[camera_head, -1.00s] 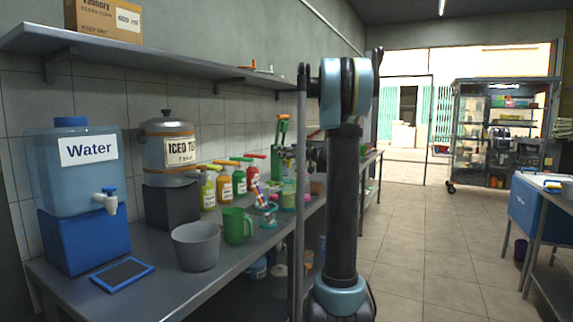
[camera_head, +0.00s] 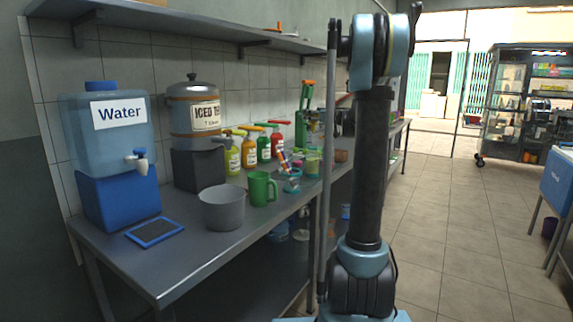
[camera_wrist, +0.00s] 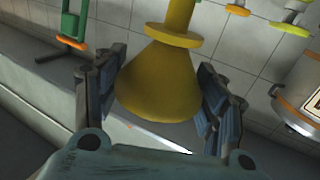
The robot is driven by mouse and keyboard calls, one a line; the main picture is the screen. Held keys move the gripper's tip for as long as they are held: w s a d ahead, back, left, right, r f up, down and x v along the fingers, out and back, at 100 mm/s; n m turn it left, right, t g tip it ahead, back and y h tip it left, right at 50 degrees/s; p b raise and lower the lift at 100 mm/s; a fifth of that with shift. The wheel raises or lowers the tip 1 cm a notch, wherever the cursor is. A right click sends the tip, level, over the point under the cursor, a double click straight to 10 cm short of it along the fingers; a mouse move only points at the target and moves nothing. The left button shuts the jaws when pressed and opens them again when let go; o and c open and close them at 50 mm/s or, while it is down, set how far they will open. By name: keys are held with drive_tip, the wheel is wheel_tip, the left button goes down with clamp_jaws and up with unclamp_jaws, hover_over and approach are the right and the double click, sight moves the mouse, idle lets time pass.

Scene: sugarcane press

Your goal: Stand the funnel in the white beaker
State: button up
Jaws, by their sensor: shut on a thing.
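A yellow funnel (camera_wrist: 160,85) fills the middle of the wrist view, its wide cone towards me and its narrower neck and collar towards the top edge. My gripper (camera_wrist: 162,98) has one finger on each side of the cone and is shut on it. The funnel and gripper cannot be made out in the head view, where my arm blocks part of the scene. I cannot pick out a clearly white beaker; a pale grey round tub (camera_head: 222,209) stands open on the metal counter.
The counter (camera_head: 190,262) holds a water dispenser (camera_head: 108,140), an iced tea urn (camera_head: 194,110), a green mug (camera_head: 262,188), several pump bottles (camera_head: 248,152) and a blue-framed pad (camera_head: 156,232). A shelf (camera_head: 180,24) overhangs it. The tiled floor on the right is open.

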drive_tip(key=w+a+f, duration=0.2)
drive_tip(key=w+a, duration=0.1)
drive_tip(key=a, duration=0.3)
drive_tip(key=w+a+f, duration=0.3)
drive_tip(key=a, duration=0.4)
wheel_tip(320, 180, down, 11)
drive_tip(key=shift+w+d+r, duration=0.15)
drive_tip(key=shift+w+d, duration=0.05)
drive_tip(key=shift+d, duration=0.05)
idle(0.7)
drive_tip(key=shift+s, duration=0.1)
idle(0.6)
drive_tip(key=o, duration=1)
drive_tip(key=shift+o, duration=1.4)
